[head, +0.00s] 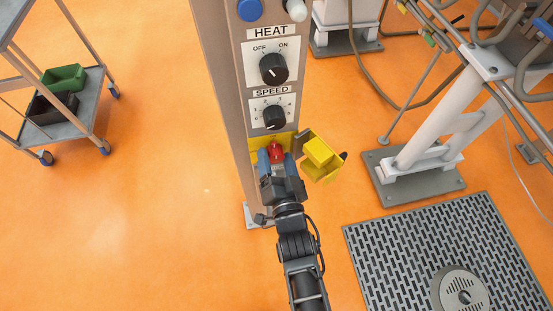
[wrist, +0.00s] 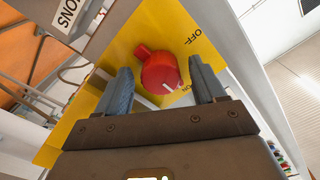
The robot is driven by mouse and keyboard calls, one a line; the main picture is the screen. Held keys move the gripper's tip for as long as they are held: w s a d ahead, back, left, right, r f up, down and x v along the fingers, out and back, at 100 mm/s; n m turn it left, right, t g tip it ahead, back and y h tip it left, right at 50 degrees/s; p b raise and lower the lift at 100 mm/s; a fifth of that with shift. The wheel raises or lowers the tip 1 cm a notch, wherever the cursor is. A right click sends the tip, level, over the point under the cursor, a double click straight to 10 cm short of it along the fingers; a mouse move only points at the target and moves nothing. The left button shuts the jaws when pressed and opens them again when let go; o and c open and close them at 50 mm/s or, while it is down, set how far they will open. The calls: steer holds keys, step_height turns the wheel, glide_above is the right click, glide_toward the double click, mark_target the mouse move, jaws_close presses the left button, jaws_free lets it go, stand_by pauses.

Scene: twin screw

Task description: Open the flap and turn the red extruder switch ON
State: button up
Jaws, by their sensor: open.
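The red switch (head: 277,152) sits on a yellow plate (wrist: 125,48) low on the control post. The yellow flap (head: 319,152) is open and hangs out to the right of the post. My gripper (head: 277,160) is open, with one blue-grey finger on each side of the red switch. In the wrist view the red switch (wrist: 158,70) lies between the fingertips, with gaps visible on both sides. Its white mark is at its lower right, close to the ON lettering. The OFF lettering is at its upper right.
The post (head: 228,90) carries a SPEED knob (head: 274,117) and a HEAT knob (head: 273,69) above the switch. A cart (head: 75,110) with bins stands at the left. A white machine frame (head: 430,125) and a floor grate (head: 410,250) are at the right.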

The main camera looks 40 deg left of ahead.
steer(key=shift+d, duration=0.1)
steer(key=p+v, duration=0.1)
steer(key=v, duration=0.6)
steer(key=shift+s+d+p, duration=0.2)
steer(key=shift+s+p, duration=0.1)
steer(key=s+d+r+m+t+h, duration=0.1)
steer(key=s+d+r+h, duration=0.2)
steer(key=d, duration=0.5)
steer(key=s+d+r+m+t+h, duration=0.1)
steer(key=s+d+t+h, duration=0.1)
steer(key=s+d, duration=0.45)
steer(key=s+d+r+m+t+h, duration=0.1)
steer(key=s+d+r+h, duration=0.15)
steer(key=d, duration=0.75)
steer(key=s+d+r+h, duration=0.6)
steer(key=s+d+r, duration=0.5)
steer(key=d+r, duration=0.2)
step_height(320, 180, up, 3)
steer(key=shift+f+g, duration=0.25)
steer(key=shift+g, duration=0.15)
